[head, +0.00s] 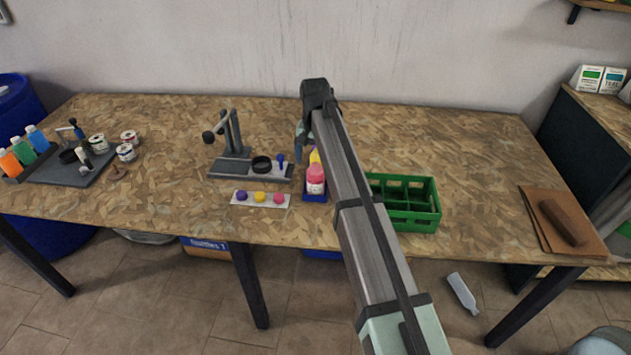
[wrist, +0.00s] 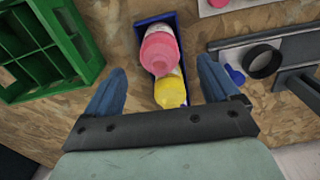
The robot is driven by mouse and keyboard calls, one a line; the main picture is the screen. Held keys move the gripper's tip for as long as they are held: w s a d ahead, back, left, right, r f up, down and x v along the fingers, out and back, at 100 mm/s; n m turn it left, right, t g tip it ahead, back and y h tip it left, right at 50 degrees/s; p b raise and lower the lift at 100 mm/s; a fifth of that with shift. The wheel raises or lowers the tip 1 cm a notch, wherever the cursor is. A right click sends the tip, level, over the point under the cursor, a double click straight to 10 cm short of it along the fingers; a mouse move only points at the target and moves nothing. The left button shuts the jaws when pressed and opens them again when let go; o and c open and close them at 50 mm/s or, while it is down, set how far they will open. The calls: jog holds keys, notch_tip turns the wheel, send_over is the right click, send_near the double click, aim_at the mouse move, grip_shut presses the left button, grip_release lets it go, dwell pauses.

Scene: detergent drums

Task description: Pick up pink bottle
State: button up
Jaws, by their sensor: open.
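The pink bottle (head: 315,179) stands in a small blue tray (head: 315,198) near the middle of the table. In the wrist view the pink bottle (wrist: 160,54) shows from above, in the blue tray (wrist: 142,23). A yellow bottle (wrist: 171,91) stands beside it in the same tray, and in the head view it (head: 314,156) is partly hidden. My gripper (wrist: 160,85) is open and empty, its blue fingers on either side of the tray's line, nearer the yellow bottle than the pink one. In the head view my arm hides most of the gripper.
A green divided crate (head: 425,217) stands close to the right of the tray. A grey stand (head: 232,168) and a white strip with coloured caps (head: 261,199) lie to the left. A brown board with a brush-like block (head: 564,220) lies far right. The table's back right is clear.

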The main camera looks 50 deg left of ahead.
aim_at(315, 164)
jog(key=shift+w+f, duration=0.1)
jog(key=shift+f, duration=3.2)
jog(key=c, duration=1.3)
jog(key=shift+a+r, duration=0.1)
jog(key=shift+r, duration=0.1)
